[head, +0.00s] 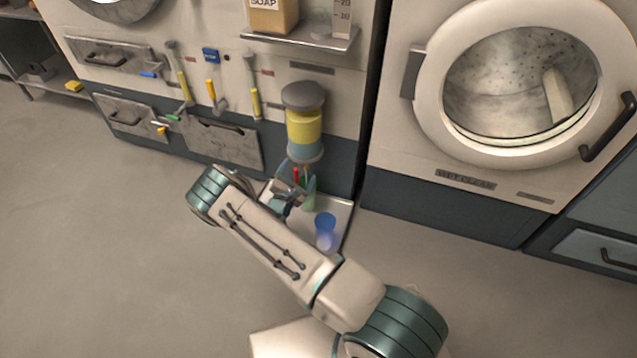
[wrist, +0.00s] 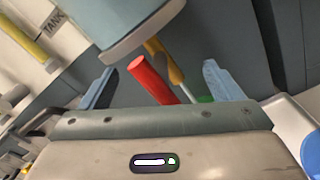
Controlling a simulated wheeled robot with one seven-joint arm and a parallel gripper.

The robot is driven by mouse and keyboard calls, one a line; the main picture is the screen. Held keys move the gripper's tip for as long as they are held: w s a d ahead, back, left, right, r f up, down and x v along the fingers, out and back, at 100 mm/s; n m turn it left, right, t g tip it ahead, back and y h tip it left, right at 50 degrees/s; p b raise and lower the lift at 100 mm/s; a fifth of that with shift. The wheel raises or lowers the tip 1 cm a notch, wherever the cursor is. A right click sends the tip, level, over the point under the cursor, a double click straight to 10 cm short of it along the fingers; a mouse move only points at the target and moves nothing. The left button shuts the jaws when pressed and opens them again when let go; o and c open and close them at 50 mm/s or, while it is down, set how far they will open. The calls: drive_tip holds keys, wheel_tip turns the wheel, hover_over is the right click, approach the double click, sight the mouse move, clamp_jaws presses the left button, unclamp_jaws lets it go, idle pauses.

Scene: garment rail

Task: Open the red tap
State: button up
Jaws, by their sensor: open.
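The red tap's handle (wrist: 152,80) shows in the wrist view as a short red cylinder just below the tank (wrist: 140,25). It lies between the two blue fingers of my gripper (wrist: 159,66), which is open, with a gap on either side of the handle. Its lower end is hidden behind my gripper's body. An orange handle (wrist: 165,62) and a green part (wrist: 205,99) are close behind it. In the head view, the red handle (head: 296,174) is a small spot under the tank (head: 304,125), beside my gripper (head: 290,190).
A blue cup (head: 325,230) stands on a pale tray (head: 344,210) below the tank; it also shows at the wrist view's right edge (wrist: 312,155). Yellow-handled levers (head: 184,88) are on the panel to the left. A washer door (head: 430,100) is at right. The floor in front is clear.

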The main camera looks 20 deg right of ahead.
drive_tip(key=n+b, duration=0.1)
drive_tip(key=n, duration=0.3)
drive_tip(key=shift+f+n+b, duration=0.1)
drive_tip(key=shift+n+b, duration=0.2)
drive_tip(key=shift+b, duration=0.05)
drive_tip(key=n+b, duration=0.2)
drive_tip(key=n, duration=0.3)
drive_tip(key=shift+n, duration=0.3)
drive_tip(key=p+v, duration=0.4)
drive_tip(key=v, duration=1)
drive_tip(key=s+d+r+m+g+b, duration=0.1)
drive_tip(key=s+d+r+m+g, duration=0.5)
drive_tip(key=r+m+g, duration=0.2)
drive_tip(key=s+d+r+m+g+b, duration=0.2)
drive_tip(key=s+d+r+m+g, duration=0.4)
drive_tip(key=m, duration=0.7)
drive_tip(key=shift+s+d+r+g+y, duration=0.3)
drive_tip(key=shift+r+g, duration=0.8)
drive_tip(key=shift+r, duration=1.25)
drive_tip(key=shift+a, duration=0.1)
